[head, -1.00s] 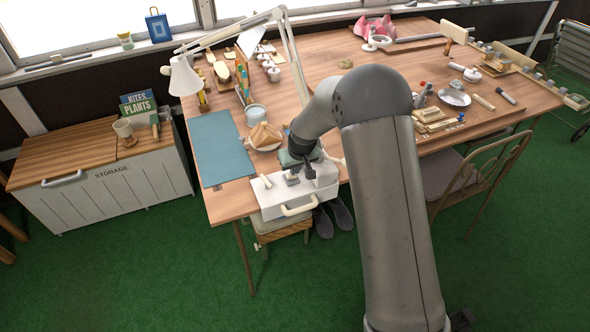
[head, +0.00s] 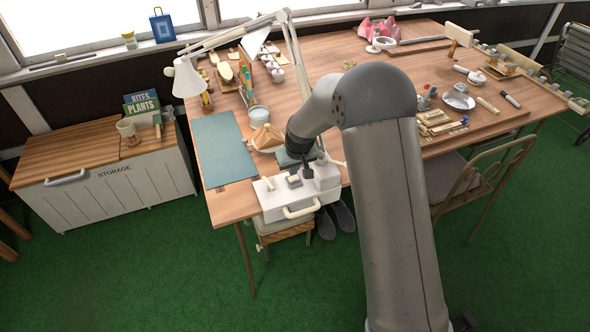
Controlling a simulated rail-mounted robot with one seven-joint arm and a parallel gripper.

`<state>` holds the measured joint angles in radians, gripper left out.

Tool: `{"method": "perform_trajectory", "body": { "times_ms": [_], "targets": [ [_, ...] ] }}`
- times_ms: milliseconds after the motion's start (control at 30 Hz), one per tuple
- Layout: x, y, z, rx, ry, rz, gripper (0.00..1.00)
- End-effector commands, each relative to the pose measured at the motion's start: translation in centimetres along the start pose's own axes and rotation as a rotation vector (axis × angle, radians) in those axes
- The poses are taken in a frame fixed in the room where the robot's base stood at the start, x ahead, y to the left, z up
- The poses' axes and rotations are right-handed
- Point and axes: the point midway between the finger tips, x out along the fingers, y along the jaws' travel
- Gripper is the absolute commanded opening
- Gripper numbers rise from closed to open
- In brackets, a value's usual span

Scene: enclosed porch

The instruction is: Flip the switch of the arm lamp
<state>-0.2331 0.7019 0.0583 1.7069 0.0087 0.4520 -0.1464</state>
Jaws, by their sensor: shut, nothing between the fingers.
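The arm lamp has a white shade (head: 187,78) over the left of the workbench and a thin jointed arm (head: 297,62) that comes down towards the front edge. A white box-like unit (head: 290,204) with a curved handle sits at the bench's front edge; I cannot tell whether it is the lamp's base. On its top is a small grey block (head: 294,181) that looks like a switch. My gripper (head: 307,174) points down just right of the grey block, shut and empty. I cannot tell whether its fingertips touch the block or the unit. My arm hides part of the bench behind it.
A blue-green mat (head: 222,150) lies left of the gripper. A cup (head: 258,115) and a plate with wooden pieces (head: 266,138) are close behind. A stool (head: 283,232) stands below, a chair (head: 470,185) to the right, and a storage chest (head: 105,185) to the left.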

Motion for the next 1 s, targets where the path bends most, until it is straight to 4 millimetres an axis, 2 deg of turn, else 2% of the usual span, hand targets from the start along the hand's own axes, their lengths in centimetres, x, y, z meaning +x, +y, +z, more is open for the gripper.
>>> {"method": "perform_trajectory", "body": {
  "times_ms": [33, 300, 500, 700, 1000],
  "targets": [
    [-1.9, 0.4, -0.7, 0.004, 0.009, 0.005, 0.00],
    [-7.8, 0.8, -0.8, 0.006, 0.018, 0.010, 0.00],
    [-10.9, 0.9, -0.8, 0.006, 0.016, 0.010, 0.00],
    [-11.9, 0.9, -0.8, 0.007, 0.015, 0.010, 0.00],
    [-12.0, 0.9, -0.9, 0.006, 0.014, 0.010, 0.00]
  ]
}}
